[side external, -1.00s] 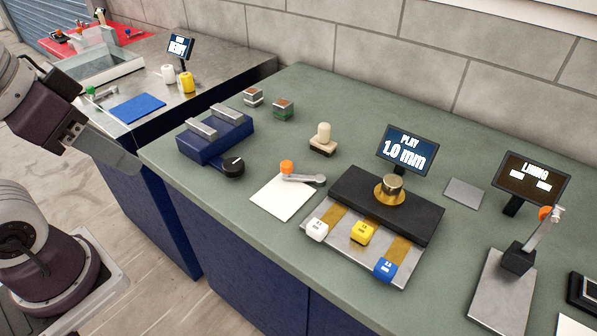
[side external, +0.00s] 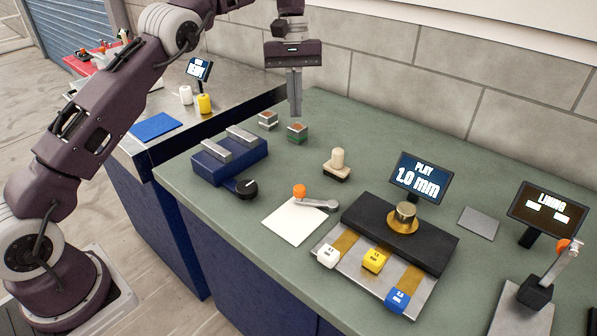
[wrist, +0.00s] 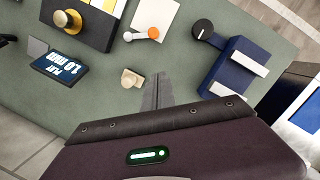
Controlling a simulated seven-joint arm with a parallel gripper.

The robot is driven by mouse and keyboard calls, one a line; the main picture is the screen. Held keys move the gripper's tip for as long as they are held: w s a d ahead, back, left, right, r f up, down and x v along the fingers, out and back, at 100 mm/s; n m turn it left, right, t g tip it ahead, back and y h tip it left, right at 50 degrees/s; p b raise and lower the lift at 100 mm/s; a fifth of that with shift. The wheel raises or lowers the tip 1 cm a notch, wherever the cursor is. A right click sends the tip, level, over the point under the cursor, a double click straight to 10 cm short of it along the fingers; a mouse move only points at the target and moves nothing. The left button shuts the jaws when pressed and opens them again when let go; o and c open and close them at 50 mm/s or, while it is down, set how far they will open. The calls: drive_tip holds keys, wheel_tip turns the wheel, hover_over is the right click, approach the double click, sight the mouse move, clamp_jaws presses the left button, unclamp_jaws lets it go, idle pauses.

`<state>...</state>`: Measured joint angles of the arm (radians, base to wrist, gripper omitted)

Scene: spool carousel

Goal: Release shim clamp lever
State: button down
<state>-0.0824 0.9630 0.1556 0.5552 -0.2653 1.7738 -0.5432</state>
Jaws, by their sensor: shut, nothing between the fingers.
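A grey lever with an orange knob (side external: 315,202) lies low over the near part of the bench, between a white sheet and the black block (side external: 400,235) of a shim fixture. It also shows in the wrist view (wrist: 140,35), at the top. I take it to be the clamp lever. The fixture carries a brass disc with a metal cap (side external: 404,216). A display behind it reads "PLAY 1.0 mm" (side external: 420,177). My gripper (side external: 295,112) is shut and empty, pointing down above the back of the bench, well apart from the lever. Its fingers show in the wrist view (wrist: 156,88).
A cream stamp-like knob (side external: 337,163) stands between my gripper and the lever. A blue block with grey bars (side external: 230,160) and a black dial (side external: 246,188) are left. White, yellow and blue cubes sit at the fixture's front. Another orange-knobbed lever (side external: 562,250) stands upright far right.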

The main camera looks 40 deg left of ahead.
drive_tip(key=shift+g, duration=0.4)
drive_tip(key=f, duration=0.4)
drive_tip(key=shift+w+f, duration=0.15)
drive_tip(key=shift+w, duration=0.2)
drive_tip(key=shift+f, duration=0.1)
drive_tip(key=x, duration=1)
drive_tip(key=shift+s+d, duration=1.35)
drive_tip(key=shift+s, duration=0.1)
drive_tip(key=shift+s+n, duration=0.1)
drive_tip(key=shift+n, duration=0.3)
